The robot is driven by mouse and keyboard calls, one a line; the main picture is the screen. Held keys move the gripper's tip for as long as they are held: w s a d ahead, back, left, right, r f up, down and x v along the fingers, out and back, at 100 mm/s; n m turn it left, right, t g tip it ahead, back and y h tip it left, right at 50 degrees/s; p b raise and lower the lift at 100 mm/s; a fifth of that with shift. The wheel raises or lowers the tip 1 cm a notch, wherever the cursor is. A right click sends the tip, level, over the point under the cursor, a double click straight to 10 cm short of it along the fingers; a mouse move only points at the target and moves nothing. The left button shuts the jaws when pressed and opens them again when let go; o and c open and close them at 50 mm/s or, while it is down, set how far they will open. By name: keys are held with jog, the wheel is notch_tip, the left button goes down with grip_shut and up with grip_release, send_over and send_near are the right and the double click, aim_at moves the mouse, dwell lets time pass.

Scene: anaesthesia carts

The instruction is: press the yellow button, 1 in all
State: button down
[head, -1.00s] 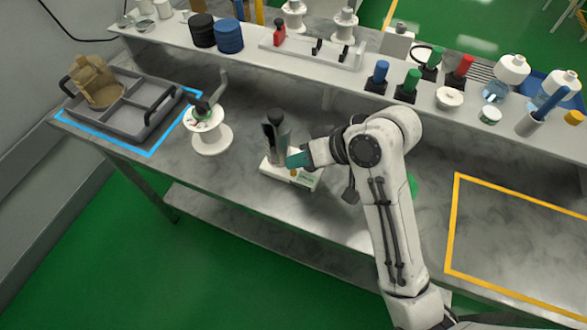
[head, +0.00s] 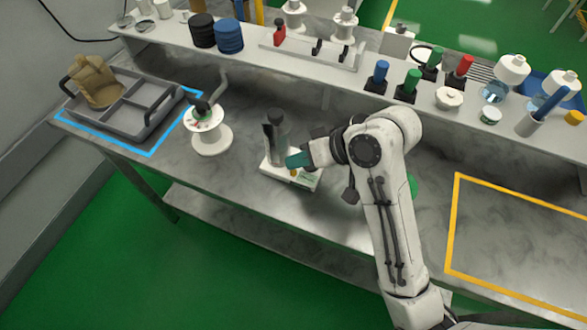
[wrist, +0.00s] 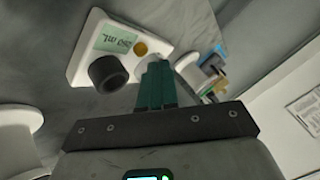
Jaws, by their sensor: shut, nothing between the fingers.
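The yellow button (wrist: 140,48) is a small round disc on the white base (wrist: 88,59) of a small device, beside a green label (wrist: 115,39) reading 250 mL. In the head view the device's white base (head: 273,170) stands on the bench, with a grey upright part (head: 278,138) rising from it. The button also shows small in the head view (head: 293,174). My gripper (head: 295,160) is shut and empty, with teal fingers. It is low over the base, close to the button; in the wrist view its fingertips (wrist: 156,64) appear just beside it. I cannot tell whether they touch.
A white spool (head: 210,138) stands left of the device. A grey tray (head: 125,117) holding a brown item sits inside blue tape. The raised shelf (head: 340,78) behind carries bottles and coloured parts. An empty yellow-taped area (head: 510,235) lies at right.

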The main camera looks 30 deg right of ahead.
jog(key=shift+f, duration=0.15)
jog(key=shift+f, duration=0.25)
jog(key=shift+f, duration=0.5)
dwell(0.8)
jog(key=shift+r+p, duration=0.2)
jog(key=shift+p, duration=0.1)
jog(key=shift+r+p, duration=0.75)
jog(key=shift+p, duration=0.2)
notch_tip(320, 180, up, 5)
jog(key=p, duration=0.5)
jog(key=shift+p, duration=0.35)
dwell(0.5)
